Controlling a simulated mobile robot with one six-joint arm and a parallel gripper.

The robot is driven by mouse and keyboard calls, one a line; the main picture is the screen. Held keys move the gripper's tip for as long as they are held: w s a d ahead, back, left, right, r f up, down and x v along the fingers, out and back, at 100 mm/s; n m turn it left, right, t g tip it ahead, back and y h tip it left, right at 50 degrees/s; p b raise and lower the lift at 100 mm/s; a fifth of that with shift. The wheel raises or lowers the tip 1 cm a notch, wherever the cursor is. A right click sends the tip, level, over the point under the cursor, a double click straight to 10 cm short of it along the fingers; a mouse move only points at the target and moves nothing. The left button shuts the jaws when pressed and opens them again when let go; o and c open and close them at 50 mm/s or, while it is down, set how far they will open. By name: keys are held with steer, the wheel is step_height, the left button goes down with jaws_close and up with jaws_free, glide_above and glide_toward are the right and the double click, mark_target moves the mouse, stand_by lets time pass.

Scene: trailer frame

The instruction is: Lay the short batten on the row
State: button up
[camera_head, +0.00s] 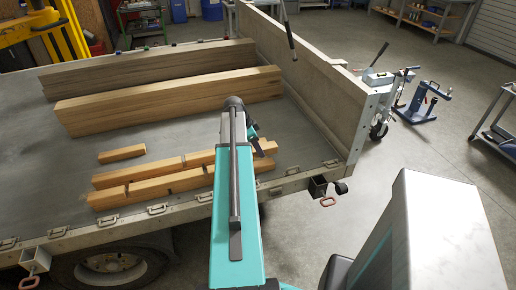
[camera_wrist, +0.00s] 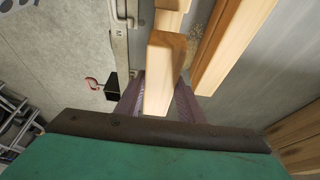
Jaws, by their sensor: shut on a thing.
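My gripper (camera_wrist: 161,80) is shut on a short batten (camera_wrist: 160,72), a pale wooden piece standing out between the two fingers in the wrist view. In the head view my arm hides most of the gripper and the held batten. The row of battens lies along the trailer's near edge in two lines, a back line (camera_head: 140,172) and a front line (camera_head: 150,188). In the wrist view another wooden piece (camera_wrist: 170,18) shows just beyond the held batten, and a longer line (camera_wrist: 232,45) lies to its right. I cannot tell whether the held batten touches them.
A loose short piece (camera_head: 122,154) lies alone on the bed behind the row. Two large beams (camera_head: 170,98) lie farther back. A raised side board (camera_head: 310,85) closes the right side. A metal rail with latches (camera_head: 110,219) runs along the near edge. Bare bed (camera_head: 50,145) lies to the left.

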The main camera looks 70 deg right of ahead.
steer(key=shift+f+b, duration=1.2)
steer(key=shift+f, duration=1.65)
steer(key=o, duration=1.2)
steer(key=shift+r, duration=0.1)
steer(key=shift+b+v, duration=1.25)
steer(key=shift+v, duration=5.55)
